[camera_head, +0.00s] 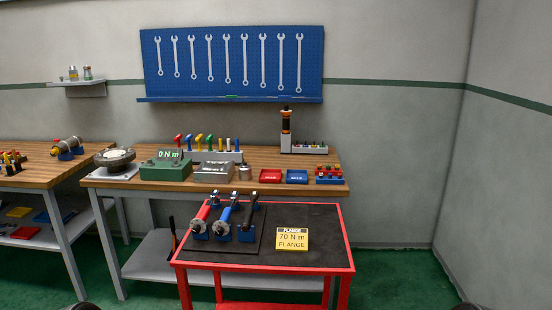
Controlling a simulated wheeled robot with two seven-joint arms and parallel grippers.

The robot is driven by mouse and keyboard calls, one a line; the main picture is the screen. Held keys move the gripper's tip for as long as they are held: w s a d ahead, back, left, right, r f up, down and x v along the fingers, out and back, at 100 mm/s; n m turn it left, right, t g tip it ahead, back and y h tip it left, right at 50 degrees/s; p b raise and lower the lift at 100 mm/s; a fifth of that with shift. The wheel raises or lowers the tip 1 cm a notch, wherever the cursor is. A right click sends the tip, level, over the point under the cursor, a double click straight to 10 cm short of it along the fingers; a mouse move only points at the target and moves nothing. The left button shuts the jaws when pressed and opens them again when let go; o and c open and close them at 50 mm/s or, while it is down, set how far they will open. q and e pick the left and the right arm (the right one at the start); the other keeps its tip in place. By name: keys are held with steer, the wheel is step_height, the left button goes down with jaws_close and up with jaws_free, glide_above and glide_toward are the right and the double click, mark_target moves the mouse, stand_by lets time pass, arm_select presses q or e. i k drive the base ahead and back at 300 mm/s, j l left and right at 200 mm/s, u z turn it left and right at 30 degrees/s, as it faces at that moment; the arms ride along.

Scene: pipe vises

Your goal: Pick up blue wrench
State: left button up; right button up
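A blue wrench (225,215) lies on a dark mat on top of the red cart (262,268), in the middle of a row of three. A red wrench (201,216) lies to its left and a black wrench (247,213) to its right. Each rests in blue holders, with the handle end toward the front of the cart. The blue wrench stands apart from its neighbours by narrow gaps. Neither gripper can be made out; only dark rounded pieces show at the bottom left and bottom right edges.
A yellow card (292,238) reading 70 N m FLANGE is right of the wrenches. Behind the cart, a wooden workbench (265,186) holds a green 0 N m box (166,169), trays and coloured-handled tools. Green floor (395,278) is free on the right.

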mark_target(229, 210)
steer(key=i+j+u, duration=0.1)
steer(key=i+j, duration=0.75)
steer(key=j, duration=0.35)
steer(key=i+j+u, duration=0.15)
steer(key=i+j, duration=0.7)
steer(key=j, duration=0.3)
steer(key=i+j+u, duration=0.1)
steer(key=i+j, duration=0.8)
steer(key=j, duration=0.15)
